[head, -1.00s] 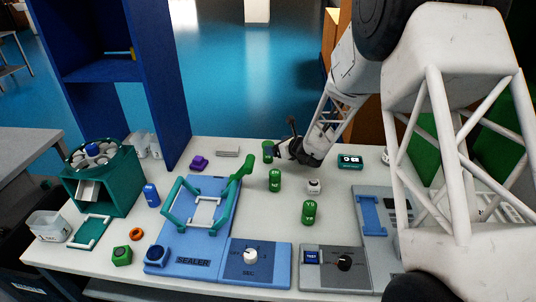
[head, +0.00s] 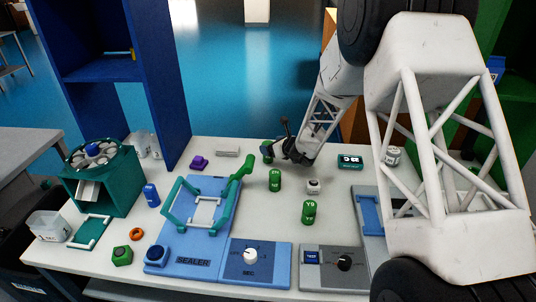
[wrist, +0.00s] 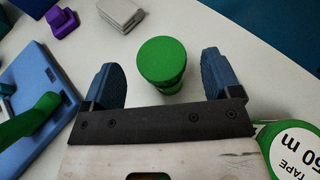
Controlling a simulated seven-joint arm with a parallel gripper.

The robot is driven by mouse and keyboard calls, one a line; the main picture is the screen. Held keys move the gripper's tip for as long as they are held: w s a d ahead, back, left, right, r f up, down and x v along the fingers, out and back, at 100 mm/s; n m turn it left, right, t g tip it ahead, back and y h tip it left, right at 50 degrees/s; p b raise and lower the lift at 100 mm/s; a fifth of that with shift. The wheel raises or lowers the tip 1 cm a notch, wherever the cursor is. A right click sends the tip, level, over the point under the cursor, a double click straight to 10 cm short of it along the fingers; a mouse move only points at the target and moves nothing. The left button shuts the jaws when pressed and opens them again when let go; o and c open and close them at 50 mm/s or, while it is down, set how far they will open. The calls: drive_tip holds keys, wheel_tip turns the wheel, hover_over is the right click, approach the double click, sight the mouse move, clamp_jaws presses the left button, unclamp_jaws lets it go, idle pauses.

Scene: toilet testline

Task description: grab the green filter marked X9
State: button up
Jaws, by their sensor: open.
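A green cylindrical filter (wrist: 162,60) stands upright between the two fingers of my gripper (wrist: 163,85) in the wrist view. The fingers are open, with a gap on each side of it. I see its plain top; no marking shows. In the head view my gripper (head: 273,150) is at the back of the table and partly hides this filter (head: 265,148). A second green filter (head: 275,180) stands in front of it, its mark too small to read surely. A third green filter (head: 309,212) nearer the front has a mark that looks like Y9.
The blue sealer (head: 195,245) with its green handle (head: 243,167) lies left of the filters. A small white-topped item (head: 313,186) stands close by. A purple piece (head: 200,162) and grey block (head: 227,152) lie back left. A tape roll (wrist: 290,148) is right in the wrist view.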

drive_tip(key=shift+x, duration=1.45)
drive_tip(key=shift+w, duration=0.1)
drive_tip(key=shift+c, duration=0.3)
drive_tip(key=c, duration=1)
drive_tip(key=shift+r, duration=5)
